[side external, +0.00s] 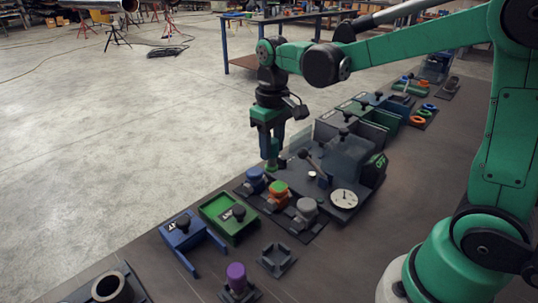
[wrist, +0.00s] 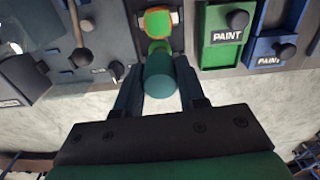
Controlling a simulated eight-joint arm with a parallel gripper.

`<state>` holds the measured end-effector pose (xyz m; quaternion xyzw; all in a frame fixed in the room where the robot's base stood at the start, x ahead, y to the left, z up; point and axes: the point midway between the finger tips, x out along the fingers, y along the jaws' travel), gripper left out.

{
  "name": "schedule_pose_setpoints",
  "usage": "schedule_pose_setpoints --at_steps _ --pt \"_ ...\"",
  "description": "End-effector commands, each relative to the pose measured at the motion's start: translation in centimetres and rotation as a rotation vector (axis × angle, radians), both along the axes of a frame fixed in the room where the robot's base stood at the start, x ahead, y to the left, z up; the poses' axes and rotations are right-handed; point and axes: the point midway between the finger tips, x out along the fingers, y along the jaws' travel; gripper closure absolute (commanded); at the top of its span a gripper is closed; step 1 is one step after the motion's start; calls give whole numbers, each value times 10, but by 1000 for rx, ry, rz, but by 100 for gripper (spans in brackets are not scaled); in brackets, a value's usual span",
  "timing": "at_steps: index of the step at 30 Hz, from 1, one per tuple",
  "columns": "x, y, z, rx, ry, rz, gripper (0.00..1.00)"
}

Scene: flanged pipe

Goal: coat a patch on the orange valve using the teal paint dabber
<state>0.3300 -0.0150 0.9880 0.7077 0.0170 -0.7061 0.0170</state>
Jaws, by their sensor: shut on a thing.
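The orange valve (side external: 278,194) stands in a dark tray between a blue valve (side external: 255,179) and a grey valve (side external: 306,209). A bright green patch covers part of its top; in the wrist view the orange valve (wrist: 147,22) shows this green with orange at its edges. My gripper (side external: 271,148) is shut on the teal paint dabber (wrist: 160,76), which points down with a green tip (wrist: 158,47). The tip is beside the orange valve, near the blue valve, and looks apart from the orange valve. The blue valve is not clearly visible in the wrist view.
A green paint box (side external: 228,217) and a blue paint box (side external: 183,233) stand left of the valves. A panel with a lever and a dial gauge (side external: 344,199) stands to the right.

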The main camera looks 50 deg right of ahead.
Motion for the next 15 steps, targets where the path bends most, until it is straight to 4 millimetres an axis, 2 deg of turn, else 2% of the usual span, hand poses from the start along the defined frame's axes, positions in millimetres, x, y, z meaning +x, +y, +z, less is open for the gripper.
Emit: schedule_pose_setpoints --at_steps 15 --pt "0 0 46 0 0 0 100"
